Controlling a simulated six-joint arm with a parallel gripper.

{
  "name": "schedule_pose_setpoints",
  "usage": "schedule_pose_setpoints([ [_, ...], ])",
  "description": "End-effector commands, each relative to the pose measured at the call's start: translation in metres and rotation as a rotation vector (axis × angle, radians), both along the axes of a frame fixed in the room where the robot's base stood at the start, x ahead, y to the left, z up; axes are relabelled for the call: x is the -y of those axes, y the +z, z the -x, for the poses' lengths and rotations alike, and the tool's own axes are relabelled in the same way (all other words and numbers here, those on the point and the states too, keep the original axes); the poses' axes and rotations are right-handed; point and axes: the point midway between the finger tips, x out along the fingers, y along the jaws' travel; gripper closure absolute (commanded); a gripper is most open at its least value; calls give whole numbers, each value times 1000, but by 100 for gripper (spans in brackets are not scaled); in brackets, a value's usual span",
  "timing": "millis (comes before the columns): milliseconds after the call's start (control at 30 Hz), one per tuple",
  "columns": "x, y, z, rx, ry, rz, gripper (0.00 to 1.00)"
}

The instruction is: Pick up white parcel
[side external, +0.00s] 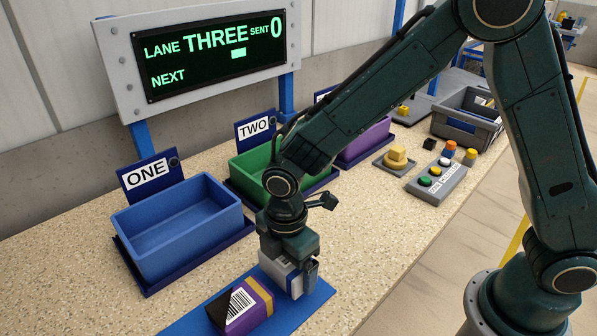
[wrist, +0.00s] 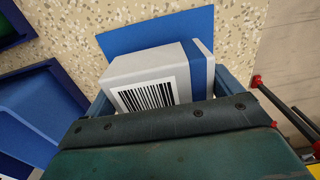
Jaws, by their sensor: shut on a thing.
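The white parcel (side external: 279,271) has a barcode label and a blue band. In the wrist view the white parcel (wrist: 150,66) sits between the fingers of my gripper (wrist: 168,90), over the blue mat. My gripper (side external: 294,279) points down and is shut on the parcel at the front of the table. The gripper hides part of the parcel. I cannot tell whether the parcel touches the mat.
A purple parcel (side external: 240,308) with a yellow band lies on the blue mat (side external: 314,296), close beside the white one. A blue bin (side external: 172,250) marked ONE and a green bin (side external: 240,166) marked TWO stand behind. A button panel (side external: 436,182) is at right.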

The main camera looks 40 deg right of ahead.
Motion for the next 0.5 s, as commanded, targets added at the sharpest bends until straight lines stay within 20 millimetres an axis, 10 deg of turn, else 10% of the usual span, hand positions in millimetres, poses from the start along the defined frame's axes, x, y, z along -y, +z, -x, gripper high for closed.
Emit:
schedule_pose_setpoints([
  [500, -1, 108, -1, 7, 0, -4, 36],
])
